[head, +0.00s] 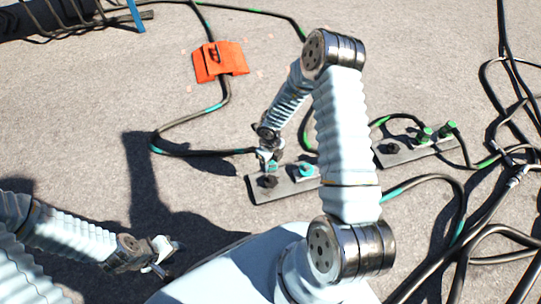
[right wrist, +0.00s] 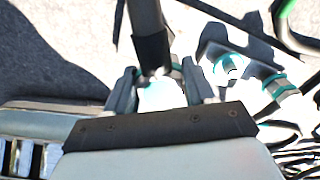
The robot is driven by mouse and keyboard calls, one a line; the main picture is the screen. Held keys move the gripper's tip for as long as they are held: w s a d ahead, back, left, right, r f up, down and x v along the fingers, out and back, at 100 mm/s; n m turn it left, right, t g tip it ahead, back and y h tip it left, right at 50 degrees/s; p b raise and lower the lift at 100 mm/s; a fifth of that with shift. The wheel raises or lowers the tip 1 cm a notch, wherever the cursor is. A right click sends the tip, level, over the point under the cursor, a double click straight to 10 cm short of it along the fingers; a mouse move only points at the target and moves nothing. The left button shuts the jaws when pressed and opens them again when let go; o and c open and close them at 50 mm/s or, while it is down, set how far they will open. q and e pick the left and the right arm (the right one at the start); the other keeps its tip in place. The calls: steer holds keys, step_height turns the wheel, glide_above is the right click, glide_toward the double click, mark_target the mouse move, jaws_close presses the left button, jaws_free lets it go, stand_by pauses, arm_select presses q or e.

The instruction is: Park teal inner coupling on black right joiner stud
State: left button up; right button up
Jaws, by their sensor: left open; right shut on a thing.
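My right gripper (head: 268,160) is shut on a teal-banded coupling at the end of a black cable (head: 205,153), just above the left end of the near joiner plate (head: 290,190). In the right wrist view the held coupling (right wrist: 162,95) looks pale and overexposed between the fingers. A dark stud (head: 268,181) stands on that plate, just below my gripper. Another teal coupling (head: 306,171) sits at the plate's right part. A gap between the held coupling and the dark stud cannot be judged. My left gripper (head: 163,262) is open and empty, low at the left.
A second plate (head: 410,152) with a dark stud and green couplings (head: 425,135) lies to the right. An orange block (head: 219,61) holds a cable at the back. Black cables (head: 490,200) tangle at the right. Bare ground lies at the left.

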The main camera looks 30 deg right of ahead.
mark_target(270, 178)
steer(key=shift+a+f+b, duration=0.1)
steer(key=shift+f+b, duration=0.25)
steer(key=shift+f, duration=0.15)
step_height(270, 178, down, 6)
steer(key=b, duration=0.7)
steer(key=shift+f, duration=0.25)
steer(key=shift+f+b, duration=0.35)
steer(key=shift+f, duration=0.35)
steer(key=shift+r+p, duration=0.1)
steer(key=shift+p, duration=0.6)
steer(key=shift+f, duration=0.5)
steer(key=o, duration=1.2)
steer(key=shift+o, duration=0.2)
